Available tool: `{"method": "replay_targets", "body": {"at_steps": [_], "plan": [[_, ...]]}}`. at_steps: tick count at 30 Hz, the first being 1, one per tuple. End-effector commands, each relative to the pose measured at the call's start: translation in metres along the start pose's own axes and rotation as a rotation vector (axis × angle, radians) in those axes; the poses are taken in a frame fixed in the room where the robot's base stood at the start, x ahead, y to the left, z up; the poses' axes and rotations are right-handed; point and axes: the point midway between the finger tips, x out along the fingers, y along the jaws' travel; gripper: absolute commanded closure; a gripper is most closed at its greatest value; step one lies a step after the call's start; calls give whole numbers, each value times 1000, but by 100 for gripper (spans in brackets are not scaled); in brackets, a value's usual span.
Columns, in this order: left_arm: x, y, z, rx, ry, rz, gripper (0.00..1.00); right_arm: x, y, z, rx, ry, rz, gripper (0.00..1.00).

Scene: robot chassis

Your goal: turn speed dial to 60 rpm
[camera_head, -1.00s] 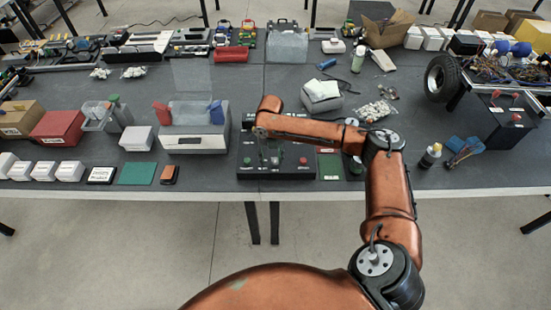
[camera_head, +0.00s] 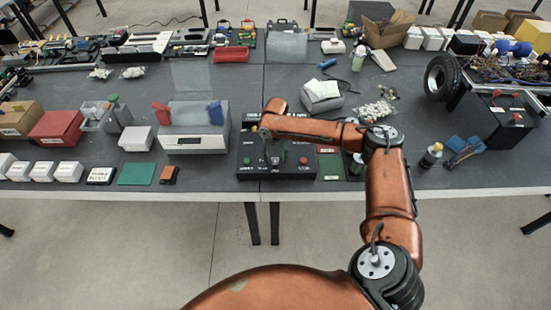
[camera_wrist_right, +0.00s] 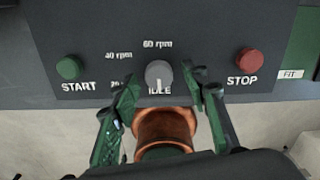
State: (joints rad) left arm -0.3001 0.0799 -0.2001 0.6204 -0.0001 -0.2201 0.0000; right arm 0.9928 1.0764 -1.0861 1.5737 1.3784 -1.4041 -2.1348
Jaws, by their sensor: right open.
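The black control panel (camera_head: 247,172) lies on the grey table in front of me. In the right wrist view its grey speed dial (camera_wrist_right: 158,73) sits between the green START button (camera_wrist_right: 68,68) and the red STOP button (camera_wrist_right: 249,61). The dial's white mark points down to IDLE. The 60 rpm label is above the dial and 40 rpm is at upper left; the 20 label is partly hidden by a finger. My right gripper (camera_wrist_right: 166,84) is open, its two fingertips on either side of the dial, and I cannot tell whether they touch it. My left gripper is out of view.
A grey box with red and blue handles (camera_head: 196,144) stands left of the panel. A green card (camera_head: 330,166) lies to its right. A white-topped box (camera_head: 321,95) is behind it.

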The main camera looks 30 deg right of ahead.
Motion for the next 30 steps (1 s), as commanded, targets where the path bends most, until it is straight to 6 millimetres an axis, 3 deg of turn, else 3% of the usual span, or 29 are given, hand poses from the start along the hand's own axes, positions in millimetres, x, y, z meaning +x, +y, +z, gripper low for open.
{"method": "replay_targets", "body": {"at_steps": [4,22,30], "plan": [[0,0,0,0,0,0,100,0,0,0,0,0,0,59],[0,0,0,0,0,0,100,-1,0,0,0,0,0,100],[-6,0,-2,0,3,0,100,-2,0,0,26,1,1,100]]}}
